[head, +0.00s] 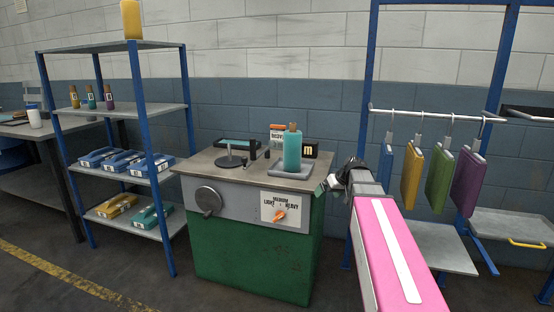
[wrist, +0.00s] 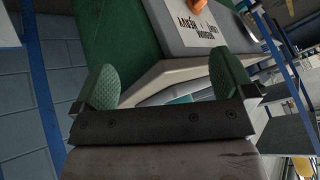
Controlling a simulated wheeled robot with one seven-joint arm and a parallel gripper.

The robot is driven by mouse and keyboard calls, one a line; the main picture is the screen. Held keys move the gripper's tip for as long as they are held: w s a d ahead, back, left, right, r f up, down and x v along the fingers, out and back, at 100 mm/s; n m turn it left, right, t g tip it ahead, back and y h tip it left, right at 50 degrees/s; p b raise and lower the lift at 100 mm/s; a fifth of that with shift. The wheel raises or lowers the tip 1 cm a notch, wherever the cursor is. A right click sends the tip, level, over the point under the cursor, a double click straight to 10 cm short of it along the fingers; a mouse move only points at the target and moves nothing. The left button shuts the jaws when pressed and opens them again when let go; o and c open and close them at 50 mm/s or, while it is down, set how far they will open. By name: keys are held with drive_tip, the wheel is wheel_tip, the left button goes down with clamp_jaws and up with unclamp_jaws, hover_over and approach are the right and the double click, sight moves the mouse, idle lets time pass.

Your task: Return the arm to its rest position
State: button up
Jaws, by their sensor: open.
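My gripper (head: 328,184) is at the right edge of the green machine, at about the height of its top, at the end of my pink arm. In the wrist view my gripper (wrist: 165,88) shows two green padded fingers spread apart with nothing held between them. The green machine (head: 250,255) has a grey top, a round knob (head: 208,200) and an orange dial (head: 280,216) by a light, medium, heavy label.
A blue-framed shelf (head: 118,110) with small bottles, blue boxes and other packages stands at left. At right, a blue rack (head: 370,60) has a rail (head: 435,115) with hanging yellow, green and purple pieces close to my arm. The floor in front of the shelf is clear.

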drive_tip(key=s+a+f+m+g+h, duration=0.2)
drive_tip(key=s+f+m+g+h, duration=0.2)
drive_tip(key=s+f, duration=1.7)
drive_tip(key=shift+a+f+m+h, duration=0.2)
drive_tip(key=shift+f+m+h, duration=0.1)
drive_tip(key=shift+h, duration=0.3)
